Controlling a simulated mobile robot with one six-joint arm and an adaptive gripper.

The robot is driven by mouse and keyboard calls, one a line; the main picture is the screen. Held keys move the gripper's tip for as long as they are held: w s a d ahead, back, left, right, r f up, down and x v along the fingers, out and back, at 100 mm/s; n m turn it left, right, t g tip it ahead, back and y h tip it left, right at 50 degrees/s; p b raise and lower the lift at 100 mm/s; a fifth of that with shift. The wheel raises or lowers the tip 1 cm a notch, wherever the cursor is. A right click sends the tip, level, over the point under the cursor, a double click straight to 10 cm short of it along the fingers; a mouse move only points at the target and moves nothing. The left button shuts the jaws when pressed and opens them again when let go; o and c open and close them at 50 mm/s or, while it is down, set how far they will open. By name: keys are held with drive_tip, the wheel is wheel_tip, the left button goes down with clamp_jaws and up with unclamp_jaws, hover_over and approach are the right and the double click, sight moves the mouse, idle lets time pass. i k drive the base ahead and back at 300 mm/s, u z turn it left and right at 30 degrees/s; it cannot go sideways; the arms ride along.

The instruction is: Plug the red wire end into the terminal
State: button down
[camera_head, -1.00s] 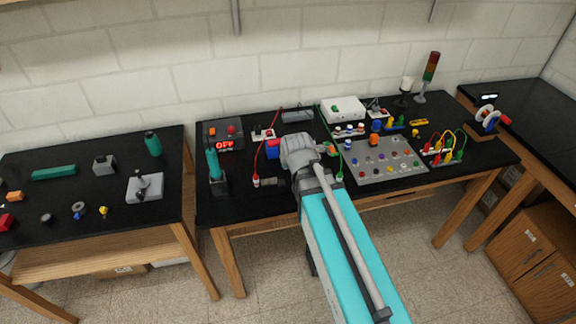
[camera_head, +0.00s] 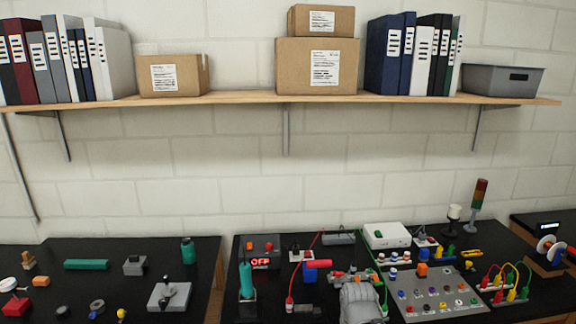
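A thin red wire (camera_head: 299,268) arcs over the bench's left part, down to a red and white end piece (camera_head: 289,302) near the front edge. A small white block with a red part (camera_head: 300,254) stands beside the wire, behind a blue and red block (camera_head: 311,271); I cannot tell whether either is the terminal. My grey wrist (camera_head: 360,302) is at the bottom, right of these blocks. My gripper (camera_head: 352,277) lies just beyond it, small and partly hidden by the wrist. Its fingers are too unclear to show whether they are open or hold anything.
A green wire (camera_head: 377,268) runs close to my wrist. A grey button panel (camera_head: 437,296) is on the right. A loaded wall shelf (camera_head: 230,98) hangs above the bench.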

sight(289, 300)
drive_tip(key=k, duration=0.65)
drive_tip(key=z, duration=0.3)
drive_tip(key=i, duration=1.8)
drive_tip(key=u, duration=0.45)
